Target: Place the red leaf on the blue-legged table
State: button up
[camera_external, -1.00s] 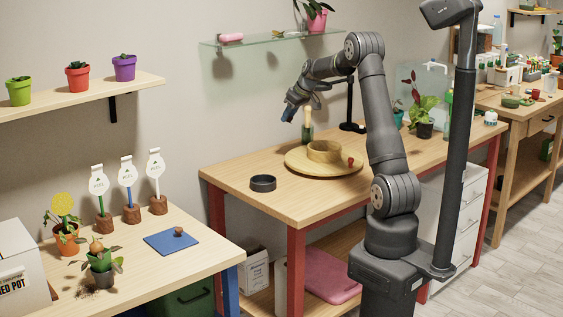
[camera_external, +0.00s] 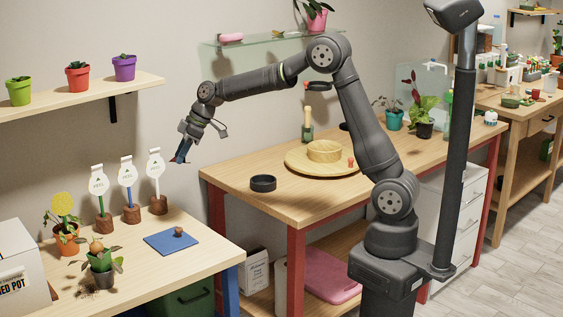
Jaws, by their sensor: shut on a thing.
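My gripper (camera_external: 181,155) points down in the air, above and behind the right part of the blue-legged table (camera_external: 150,272). It is shut on the red leaf (camera_external: 175,160), of which only a small dark-red sliver shows at the fingertips. The leaf is clear of the tabletop. The table has a light wooden top and a blue leg at its right front.
On that table are a blue mat (camera_external: 172,243) with a small brown thing, three label stakes (camera_external: 128,190), a yellow-flowered pot (camera_external: 67,240), a dark pot (camera_external: 101,270) and a white box (camera_external: 20,268). The red-legged table (camera_external: 225,185) stands to the right, with a wooden turntable (camera_external: 300,165).

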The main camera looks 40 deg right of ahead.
jog(key=s+a+n+g, duration=0.1)
jog(key=s+a+n, duration=0.1)
jog(key=s+a, duration=0.6)
send_over(143, 265)
jog(key=d, duration=0.2)
jog(key=shift+y, duration=0.3)
jog(key=f, duration=1.9)
jog(key=shift+s+f, duration=0.2)
jog(key=shift+f, duration=2.2)
jog(key=shift+f, duration=0.15)
jog(key=o, duration=1.1)
